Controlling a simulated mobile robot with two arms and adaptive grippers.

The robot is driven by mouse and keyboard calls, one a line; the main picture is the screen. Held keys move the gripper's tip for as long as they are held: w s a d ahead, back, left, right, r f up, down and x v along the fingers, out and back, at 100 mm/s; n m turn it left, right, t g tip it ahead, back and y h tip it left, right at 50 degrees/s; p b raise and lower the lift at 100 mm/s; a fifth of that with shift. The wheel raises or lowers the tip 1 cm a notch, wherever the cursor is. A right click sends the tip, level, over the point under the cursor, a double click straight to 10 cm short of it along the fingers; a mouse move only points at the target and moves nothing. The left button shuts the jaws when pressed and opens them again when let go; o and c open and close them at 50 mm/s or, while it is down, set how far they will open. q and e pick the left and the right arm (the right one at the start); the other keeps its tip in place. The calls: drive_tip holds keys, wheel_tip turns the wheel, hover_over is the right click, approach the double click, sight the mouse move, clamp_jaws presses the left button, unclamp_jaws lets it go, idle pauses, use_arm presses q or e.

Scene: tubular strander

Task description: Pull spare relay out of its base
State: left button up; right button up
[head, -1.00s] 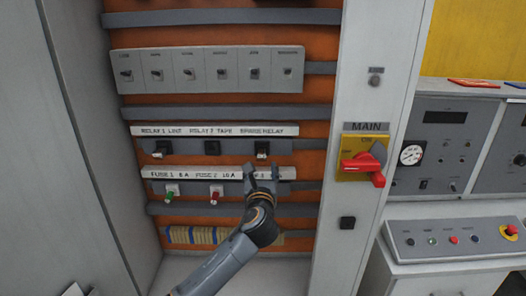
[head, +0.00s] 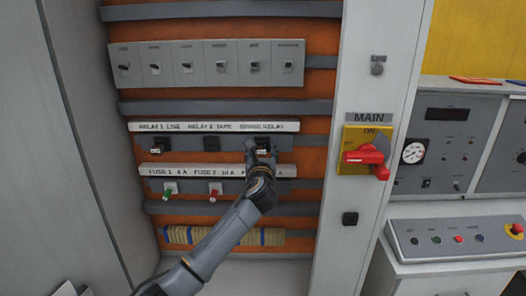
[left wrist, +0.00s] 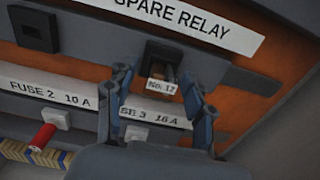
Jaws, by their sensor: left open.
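The spare relay (head: 263,147) sits in its dark base under the "SPARE RELAY" label, at the right end of the relay row. In the left wrist view the relay (left wrist: 163,84) shows a white tag reading "No. 12", below the dark base (left wrist: 163,50). My left gripper (head: 262,152) is open in front of it. In the left wrist view its two fingers (left wrist: 157,82) stand to the left and right of the relay's tag, apart from each other. I cannot tell whether either finger touches the relay. My right gripper is not in view.
The "RELAY 1" position (head: 162,146) holds a similar relay, and the middle base (head: 211,144) looks empty. The fuse strip (head: 195,171) lies just below, with a green and a red fuse (head: 215,190). The cabinet post with the red MAIN switch (head: 365,155) stands at the right.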

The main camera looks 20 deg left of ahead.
use_arm(q)
drive_tip(key=shift+w+a, duration=0.1)
drive_tip(key=shift+w, duration=0.3)
idle(0.5)
drive_tip(key=shift+p, duration=0.45)
drive_tip(key=shift+p, duration=0.35)
idle(0.4)
